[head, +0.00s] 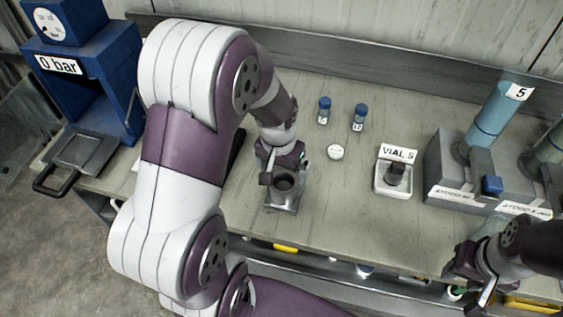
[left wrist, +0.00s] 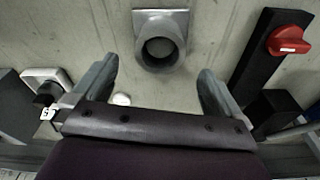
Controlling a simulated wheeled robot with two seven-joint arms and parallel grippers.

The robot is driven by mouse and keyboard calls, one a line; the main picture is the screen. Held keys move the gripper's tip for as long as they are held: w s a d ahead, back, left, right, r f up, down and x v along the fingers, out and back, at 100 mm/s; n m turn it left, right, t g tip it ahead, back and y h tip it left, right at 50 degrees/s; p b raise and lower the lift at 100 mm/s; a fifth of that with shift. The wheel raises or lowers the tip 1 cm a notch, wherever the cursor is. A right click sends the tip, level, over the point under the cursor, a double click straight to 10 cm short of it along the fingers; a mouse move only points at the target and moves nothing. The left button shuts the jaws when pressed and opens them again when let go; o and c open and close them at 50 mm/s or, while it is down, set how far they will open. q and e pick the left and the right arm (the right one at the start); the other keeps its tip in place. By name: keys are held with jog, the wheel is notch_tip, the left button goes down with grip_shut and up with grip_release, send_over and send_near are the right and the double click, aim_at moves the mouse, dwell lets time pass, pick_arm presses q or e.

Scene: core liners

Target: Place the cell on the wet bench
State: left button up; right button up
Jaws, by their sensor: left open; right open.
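A grey metal piece with a square base and a round open cup, possibly the cell (head: 284,200), stands on the bench (head: 335,210) near its front edge. It also shows at the top middle of the left wrist view (left wrist: 160,58). My left gripper (head: 283,168) is open just behind and above it. In the left wrist view its two fingers (left wrist: 156,85) are spread wide with nothing between them, and the metal piece lies beyond them. My right gripper (head: 472,278) is open and empty at the bench's front right.
Two blue-capped vials (head: 324,110) and a white round disc (head: 336,152) stand behind. A white tray labelled VIAL 5 (head: 393,180) is right of them, then grey blocks with a blue tube (head: 490,115). A blue press-like unit (head: 95,80) is left. A red-handled valve (left wrist: 288,42) stands beside my left gripper.

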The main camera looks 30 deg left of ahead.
pick_arm(q)
jog(key=s+d+r, duration=0.3)
jog(key=s+d, duration=0.2)
jog(key=s, duration=0.2)
jog(key=shift+s+m, duration=0.3)
dwell(0.8)
